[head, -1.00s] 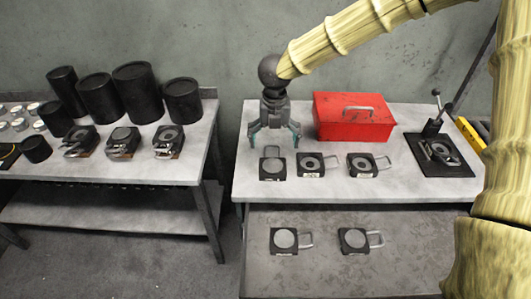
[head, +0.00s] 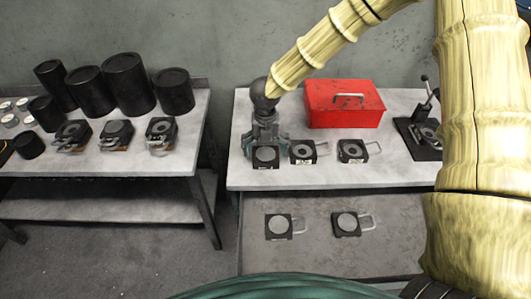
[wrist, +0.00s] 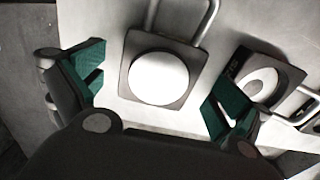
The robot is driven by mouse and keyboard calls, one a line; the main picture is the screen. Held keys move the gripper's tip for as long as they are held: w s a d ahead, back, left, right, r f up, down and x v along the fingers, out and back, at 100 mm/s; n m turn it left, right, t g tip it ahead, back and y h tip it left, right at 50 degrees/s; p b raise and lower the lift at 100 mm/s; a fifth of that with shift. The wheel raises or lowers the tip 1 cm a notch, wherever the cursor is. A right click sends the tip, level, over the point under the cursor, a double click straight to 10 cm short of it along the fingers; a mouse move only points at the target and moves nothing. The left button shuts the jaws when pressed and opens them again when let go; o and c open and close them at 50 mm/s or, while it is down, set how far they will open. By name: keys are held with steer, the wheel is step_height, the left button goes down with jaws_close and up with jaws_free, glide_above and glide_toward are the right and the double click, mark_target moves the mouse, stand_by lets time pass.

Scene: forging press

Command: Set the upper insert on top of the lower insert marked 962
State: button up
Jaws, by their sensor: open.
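A dark square insert with a pale round disc and a loop handle (head: 265,157) lies at the front left of the right-hand table. My gripper (head: 265,141) is open, low just behind it. In the wrist view the open green-tipped fingers (wrist: 156,90) stand on either side of this insert (wrist: 190,92), apart from it. Two ringed inserts with white labels, one beside it (head: 302,151) and one further right (head: 352,151), lie in the same row. The nearer one also shows in the wrist view (wrist: 285,73), close to my right finger. I cannot read which label says 962.
Two more disc-faced inserts (head: 278,227) (head: 346,224) lie on the lower shelf. A red toolbox (head: 345,105) stands behind the row. A lever press (head: 425,125) is partly hidden by my arm. The left table holds black canisters (head: 128,90) and several inserts.

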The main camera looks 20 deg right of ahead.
steer(key=shift+s+f, duration=0.1)
steer(key=shift+f, duration=0.6)
steer(key=c, duration=2)
steer(key=shift+c, duration=0.2)
steer(key=shift+r, duration=0.15)
